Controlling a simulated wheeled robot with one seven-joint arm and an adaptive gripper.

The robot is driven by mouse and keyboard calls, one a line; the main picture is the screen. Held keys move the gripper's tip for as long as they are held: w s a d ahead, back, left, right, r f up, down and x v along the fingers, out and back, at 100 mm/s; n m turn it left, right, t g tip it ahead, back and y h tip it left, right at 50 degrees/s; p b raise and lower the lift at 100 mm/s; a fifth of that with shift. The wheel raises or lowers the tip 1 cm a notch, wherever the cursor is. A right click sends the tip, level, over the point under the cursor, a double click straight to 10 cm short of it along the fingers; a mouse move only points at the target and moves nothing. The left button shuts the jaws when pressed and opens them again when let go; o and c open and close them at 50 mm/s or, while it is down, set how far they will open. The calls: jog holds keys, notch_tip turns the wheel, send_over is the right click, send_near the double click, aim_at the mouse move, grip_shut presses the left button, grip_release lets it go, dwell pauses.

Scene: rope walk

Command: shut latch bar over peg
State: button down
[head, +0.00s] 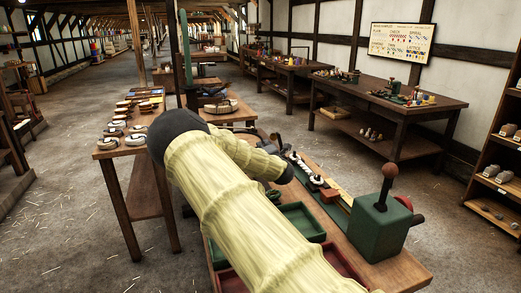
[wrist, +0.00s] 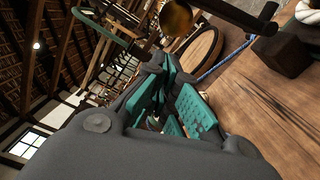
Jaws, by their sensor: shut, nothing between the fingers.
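My gripper (wrist: 173,85) shows in the wrist view with its teal-padded fingers together and nothing between them. Beyond the fingertips, at the top of the wrist view, is a dark bar (wrist: 228,14) with a short upright end at the right. A round brass-coloured knob (wrist: 176,17) sits at its left; the fingers look apart from both. I cannot tell for sure whether this bar is the latch bar, and I cannot make out the peg. In the head view my pale-sleeved arm hides the gripper and part of the bench.
The bench holds a green box (head: 380,228) with a lever, a green tray (head: 303,222) and a red tray (head: 345,260). In the wrist view a dark block (wrist: 283,54), a blue cord (wrist: 226,62) and a round wooden piece (wrist: 203,45) are near. Open floor lies left.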

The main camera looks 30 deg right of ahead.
jog(key=shift+d+r, duration=0.15)
jog(key=shift+d, duration=0.35)
jog(key=shift+d+r, duration=0.1)
